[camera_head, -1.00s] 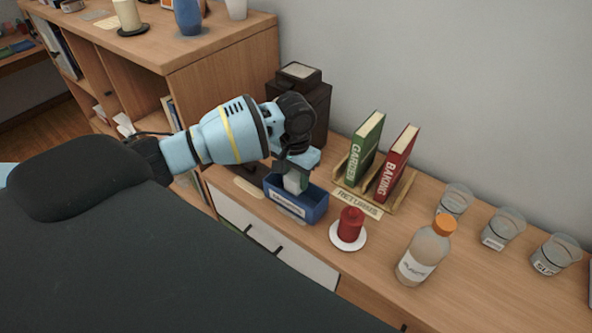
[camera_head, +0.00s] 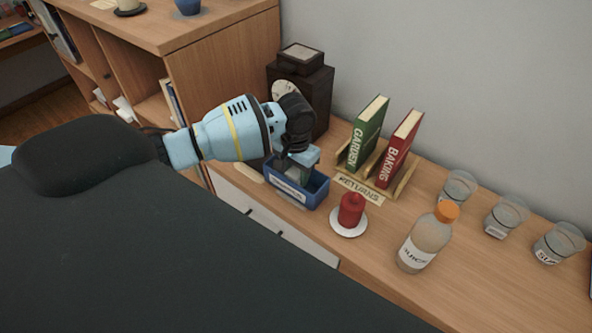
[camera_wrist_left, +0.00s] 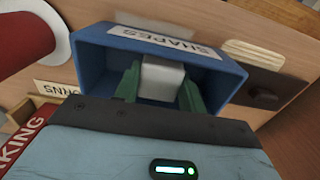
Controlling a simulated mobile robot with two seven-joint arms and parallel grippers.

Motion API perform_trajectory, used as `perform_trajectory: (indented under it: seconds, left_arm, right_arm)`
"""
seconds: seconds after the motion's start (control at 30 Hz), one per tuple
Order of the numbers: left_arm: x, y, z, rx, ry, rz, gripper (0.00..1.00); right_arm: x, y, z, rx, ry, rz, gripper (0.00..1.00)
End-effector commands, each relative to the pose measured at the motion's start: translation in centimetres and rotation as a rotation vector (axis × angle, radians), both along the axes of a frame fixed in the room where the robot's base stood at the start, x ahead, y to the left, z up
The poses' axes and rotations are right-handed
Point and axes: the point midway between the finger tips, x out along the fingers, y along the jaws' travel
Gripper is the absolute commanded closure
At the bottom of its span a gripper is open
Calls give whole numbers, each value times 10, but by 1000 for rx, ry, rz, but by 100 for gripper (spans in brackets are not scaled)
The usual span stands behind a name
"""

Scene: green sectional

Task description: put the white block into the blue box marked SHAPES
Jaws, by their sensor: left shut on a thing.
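The blue box (camera_head: 314,197) stands on the wooden sideboard, and its label reads SHAPES in the left wrist view (camera_wrist_left: 232,72). My left gripper (camera_head: 291,175) points down into the box's open top. In the left wrist view its green fingers (camera_wrist_left: 160,88) are shut on the white block (camera_wrist_left: 163,75), one on each side. The block is within the box's opening. In the head view the fingers and the box's front wall mostly hide it. I cannot tell whether it touches the box floor. My right gripper is not in view.
A red candle (camera_head: 351,209) on a white dish stands just right of the box. Behind are a RETURNS sign (camera_head: 360,188), green (camera_head: 367,133) and red books (camera_head: 400,148) and a dark grinder-like object (camera_head: 309,88). A bottle (camera_head: 426,240) and glass cups (camera_head: 507,215) stand farther right.

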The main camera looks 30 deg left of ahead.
Motion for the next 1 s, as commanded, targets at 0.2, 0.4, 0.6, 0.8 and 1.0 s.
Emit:
perform_trajectory:
  seconds: [0.2,0.4,0.6,0.8,1.0]
  left_arm:
    - [0,0,0,0,0,0,82]
    - [0,0,0,0,0,0,48]
    - [0,0,0,0,0,0,34]
    - [0,0,2,0,0,0,34]
    - [1,0,25,-1,-5,-1,34]
  right_arm:
    - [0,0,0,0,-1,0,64]
    - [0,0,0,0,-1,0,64]
    - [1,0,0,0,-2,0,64]
    - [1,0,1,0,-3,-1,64]
    - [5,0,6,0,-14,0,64]
